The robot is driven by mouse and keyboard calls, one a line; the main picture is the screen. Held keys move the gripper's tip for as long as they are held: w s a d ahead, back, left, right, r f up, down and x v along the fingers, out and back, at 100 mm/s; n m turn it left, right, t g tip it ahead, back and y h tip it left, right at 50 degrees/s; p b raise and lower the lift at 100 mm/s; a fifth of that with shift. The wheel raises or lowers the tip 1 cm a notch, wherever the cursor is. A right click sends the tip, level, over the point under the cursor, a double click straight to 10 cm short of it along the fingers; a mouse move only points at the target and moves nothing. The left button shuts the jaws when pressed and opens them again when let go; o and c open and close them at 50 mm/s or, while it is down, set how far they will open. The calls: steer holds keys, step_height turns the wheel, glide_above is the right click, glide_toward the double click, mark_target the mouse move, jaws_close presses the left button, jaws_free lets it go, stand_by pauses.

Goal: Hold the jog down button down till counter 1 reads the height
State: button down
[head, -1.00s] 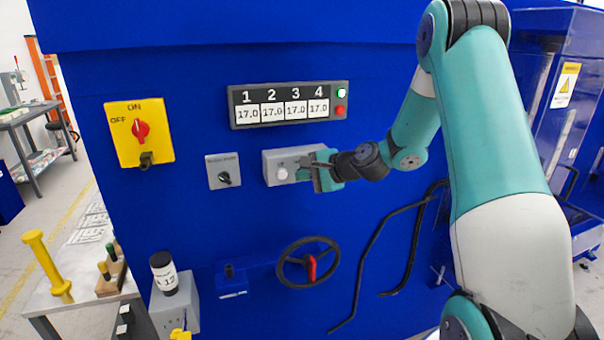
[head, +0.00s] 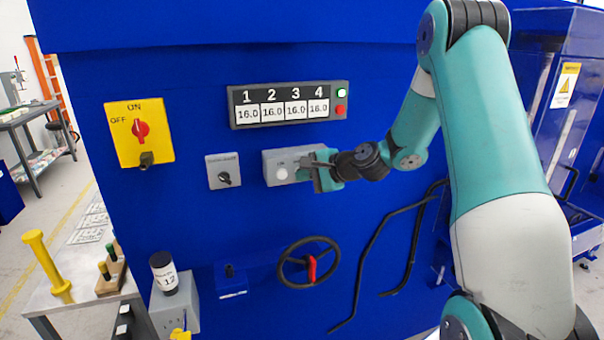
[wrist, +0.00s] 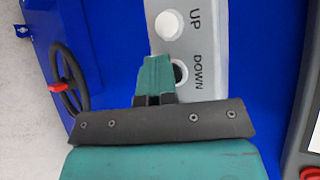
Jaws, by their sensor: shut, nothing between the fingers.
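The counter panel (head: 236,119) is at upper centre in the head view. Counter 1 (head: 248,114) reads 16.0, as do counters 2, 3 and 4. The grey jog box (head: 270,157) is below it; the wrist view shows its UP and DOWN labels. The white UP button (wrist: 169,25) is uncovered. The DOWN button (wrist: 180,72) is mostly hidden behind my fingers; a dark rim shows beside them. My gripper (head: 304,171) is shut and empty, its tips at the DOWN button (wrist: 158,66). Contact itself is hidden, though the counters are falling.
A yellow ON/OFF switch (head: 122,151) and a grey selector (head: 223,181) are left of the jog box. A handwheel (head: 290,248) and bent black bars (head: 364,258) are below. A labelled black-topped cylinder (head: 165,274) stands at lower left; its print is only partly readable.

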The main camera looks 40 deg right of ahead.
steer(key=shift+s, duration=0.1)
stand_by(0.6)
steer(key=shift+s+a, duration=0.25)
steer(key=shift+s, duration=0.45)
steer(key=shift+s, duration=0.1)
steer(key=s+b, duration=0.1)
steer(key=s, duration=0.1)
steer(key=s+a, duration=0.1)
steer(key=s, duration=0.1)
steer(key=shift+s+a+b, duration=0.2)
steer(key=shift+s+b, duration=0.15)
